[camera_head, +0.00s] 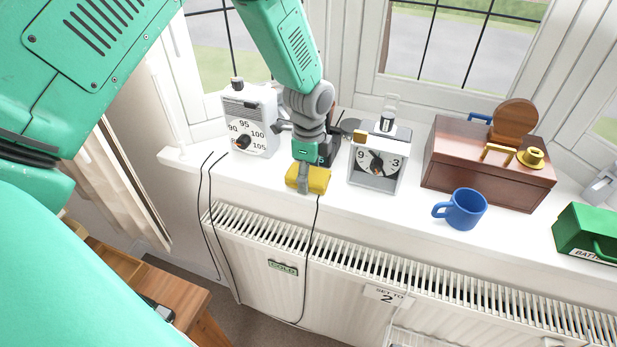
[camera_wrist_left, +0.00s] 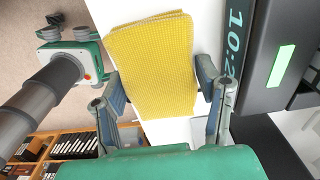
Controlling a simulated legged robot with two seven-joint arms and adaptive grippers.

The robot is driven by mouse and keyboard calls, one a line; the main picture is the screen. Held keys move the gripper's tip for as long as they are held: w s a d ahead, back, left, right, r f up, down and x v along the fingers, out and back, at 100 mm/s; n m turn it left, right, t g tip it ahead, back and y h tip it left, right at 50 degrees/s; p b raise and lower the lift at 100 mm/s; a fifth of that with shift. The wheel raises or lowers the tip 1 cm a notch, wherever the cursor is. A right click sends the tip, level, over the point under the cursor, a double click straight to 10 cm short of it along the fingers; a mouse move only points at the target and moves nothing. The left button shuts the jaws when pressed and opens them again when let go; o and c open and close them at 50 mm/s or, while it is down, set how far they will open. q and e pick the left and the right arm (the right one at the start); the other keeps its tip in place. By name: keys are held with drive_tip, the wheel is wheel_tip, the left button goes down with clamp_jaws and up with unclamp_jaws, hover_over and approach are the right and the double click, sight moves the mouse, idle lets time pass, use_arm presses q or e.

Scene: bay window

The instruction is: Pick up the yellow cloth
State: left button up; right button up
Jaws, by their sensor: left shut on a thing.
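The yellow cloth (camera_head: 312,180) lies at the front edge of the white window sill, below my left gripper (camera_head: 304,184). In the left wrist view the cloth (camera_wrist_left: 155,65) is a folded, waffle-textured piece between the two fingers of my left gripper (camera_wrist_left: 165,90). The left gripper is shut on the cloth. In the head view the gripper and wrist cover part of the cloth. I cannot tell whether the cloth still touches the sill. My right gripper is not in view.
Close behind the gripper stands a dark box, shown with digits in the left wrist view (camera_wrist_left: 275,60). A white dial device (camera_head: 250,120), a clock (camera_head: 379,162), a blue mug (camera_head: 462,209) and a brown box (camera_head: 450,165) stand along the sill. A radiator (camera_head: 340,265) is below.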

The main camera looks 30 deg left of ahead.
use_arm(q)
drive_tip(key=shift+r+p, duration=0.65)
drive_tip(key=shift+r, duration=0.1)
drive_tip(key=shift+r+p, duration=1.6)
drive_tip(key=shift+r, duration=0.05)
drive_tip(key=shift+f, duration=0.1)
